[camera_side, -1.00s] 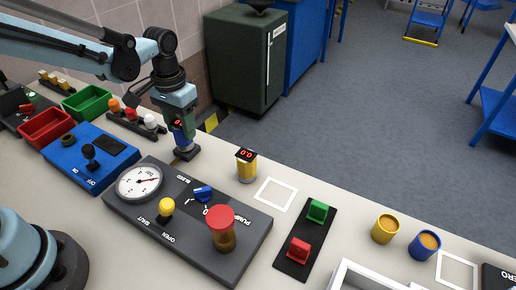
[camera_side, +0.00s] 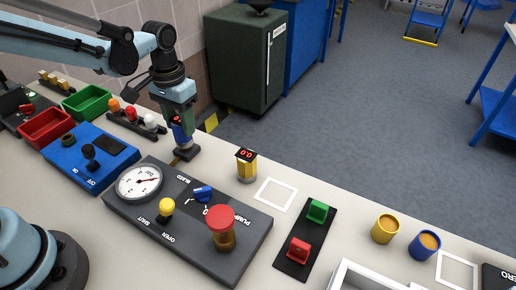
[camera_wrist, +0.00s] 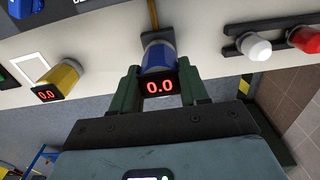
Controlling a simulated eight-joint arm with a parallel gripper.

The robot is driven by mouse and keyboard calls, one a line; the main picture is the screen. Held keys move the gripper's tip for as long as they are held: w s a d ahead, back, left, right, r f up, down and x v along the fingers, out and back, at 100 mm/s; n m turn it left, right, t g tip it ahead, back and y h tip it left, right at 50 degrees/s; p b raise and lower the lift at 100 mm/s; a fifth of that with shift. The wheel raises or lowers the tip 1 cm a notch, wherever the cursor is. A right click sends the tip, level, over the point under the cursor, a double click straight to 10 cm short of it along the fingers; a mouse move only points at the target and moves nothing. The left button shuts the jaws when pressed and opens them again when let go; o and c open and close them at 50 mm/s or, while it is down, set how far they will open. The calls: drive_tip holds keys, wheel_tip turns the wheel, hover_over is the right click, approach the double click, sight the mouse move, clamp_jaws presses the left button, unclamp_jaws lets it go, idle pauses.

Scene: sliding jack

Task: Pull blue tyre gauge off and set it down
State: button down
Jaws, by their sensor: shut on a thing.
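The blue tyre gauge (camera_wrist: 158,58), with a red 0.0 display, sits between the fingers of my gripper (camera_wrist: 150,84) in the wrist view. In the side view the blue gauge (camera_side: 179,133) shows partly behind the fingers of my gripper (camera_side: 186,150), beside the far edge of the dark pump panel (camera_side: 150,215). My gripper is shut on the gauge. A brass stem (camera_wrist: 153,14) lines up with the gauge's far end; I cannot tell whether they are still joined.
A yellow gauge (camera_side: 246,166) stands to the right, near an empty white square outline (camera_side: 274,194). A rack with red and white knobs (camera_side: 137,121) is close on the left. The panel carries a dial (camera_side: 139,182) and a red pump knob (camera_side: 220,218). Floor lies beyond the bench edge.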

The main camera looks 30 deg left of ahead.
sight(179, 121)
drive_tip(key=shift+r, duration=0.1)
idle(0.3)
drive_tip(key=shift+r, duration=1.5)
